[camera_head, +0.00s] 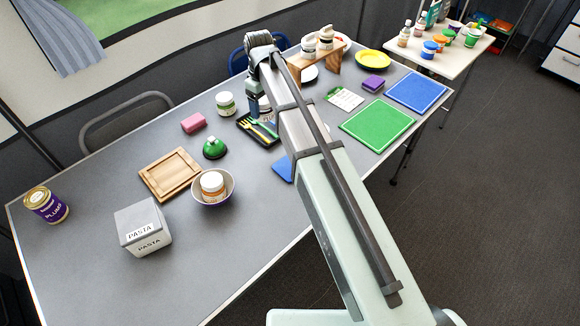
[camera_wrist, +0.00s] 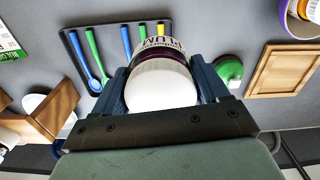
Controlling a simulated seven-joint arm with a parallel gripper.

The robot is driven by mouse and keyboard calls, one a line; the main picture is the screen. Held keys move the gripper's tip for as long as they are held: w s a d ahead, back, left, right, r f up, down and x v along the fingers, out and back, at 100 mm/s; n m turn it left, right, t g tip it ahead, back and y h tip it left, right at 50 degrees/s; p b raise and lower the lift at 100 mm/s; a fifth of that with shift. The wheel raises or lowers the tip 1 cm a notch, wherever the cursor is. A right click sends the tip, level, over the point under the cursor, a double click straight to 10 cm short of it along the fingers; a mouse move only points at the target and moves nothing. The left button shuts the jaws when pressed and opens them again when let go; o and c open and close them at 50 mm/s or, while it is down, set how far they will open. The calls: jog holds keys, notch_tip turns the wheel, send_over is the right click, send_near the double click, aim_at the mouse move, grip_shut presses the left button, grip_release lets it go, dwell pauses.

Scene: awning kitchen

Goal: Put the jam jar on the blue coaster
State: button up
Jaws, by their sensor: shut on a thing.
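My gripper (camera_wrist: 164,75) is shut on the jam jar (camera_wrist: 163,88), which has a white end toward the wrist camera and a dark purple label reading PLUM. The jar appears above the cutlery tray in the wrist view. In the head view, my gripper (camera_head: 262,112) is beside the tray, and my arm and gripper hide most or all of the jar. A small flat blue piece (camera_head: 282,170), apparently the blue coaster, lies near the table's front edge, partly hidden by my arm. It does not show in the wrist view.
The black cutlery tray (camera_head: 245,122), green timer (camera_head: 214,148), white jar (camera_head: 226,104) and pink block (camera_head: 194,122) stand nearby. A wooden stand (camera_head: 332,62) is behind. Green (camera_head: 377,124) and larger blue (camera_head: 416,92) mats lie right. Bare table lies between bowl (camera_head: 229,186) and blue piece.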

jog(key=s+d+m, duration=0.1)
jog(key=s+d, duration=0.3)
jog(key=d, duration=0.2)
jog(key=shift+s, duration=0.3)
jog(key=shift+m, duration=0.6)
jog(key=s+d, duration=0.1)
jog(key=s, duration=0.3)
jog(key=s+d+f, duration=0.1)
jog(key=s, duration=0.2)
jog(key=shift+s+d, duration=0.1)
jog(key=shift+d, duration=0.2)
jog(key=m, duration=0.1)
send_over(291, 168)
jog(key=shift+f, duration=5)
jog(key=shift+f, duration=0.15)
jog(key=o, duration=1.2)
jog(key=shift+o, duration=0.2)
